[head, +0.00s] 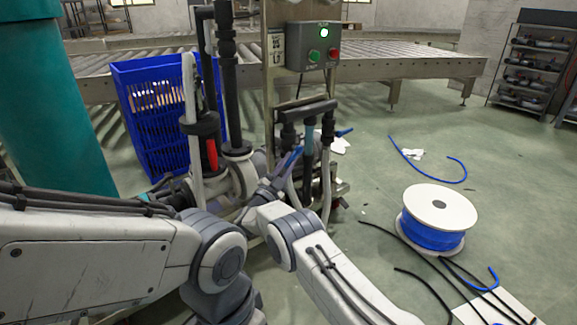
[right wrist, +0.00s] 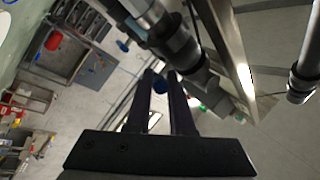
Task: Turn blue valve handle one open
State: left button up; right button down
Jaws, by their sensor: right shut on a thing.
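My right gripper (head: 296,155) reaches in at the valve stand in the middle of the head view. In the right wrist view its two dark fingers (right wrist: 161,80) are close together on a small blue valve handle (right wrist: 161,86). Only a little of that handle shows between the fingertips. A second blue handle (head: 345,132) sticks out to the right of the pipes. A red handle (head: 212,154) hangs on the left pipe. My left arm comes in from the left, but I cannot make out its gripper.
A grey control box (head: 313,46) with a green light is on the post above the pipes. A blue crate (head: 150,115) stands behind at the left. A spool of blue hose (head: 437,218) and loose hoses lie on the floor at the right.

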jog(key=c, duration=0.8)
grip_release()
jog(key=shift+a, duration=0.1)
jog(key=shift+s+a+p, duration=0.2)
jog(key=shift+s+p, duration=0.1)
jog(key=shift+p, duration=0.1)
jog(key=shift+p+v, duration=2.15)
jog(key=shift+v, duration=2.65)
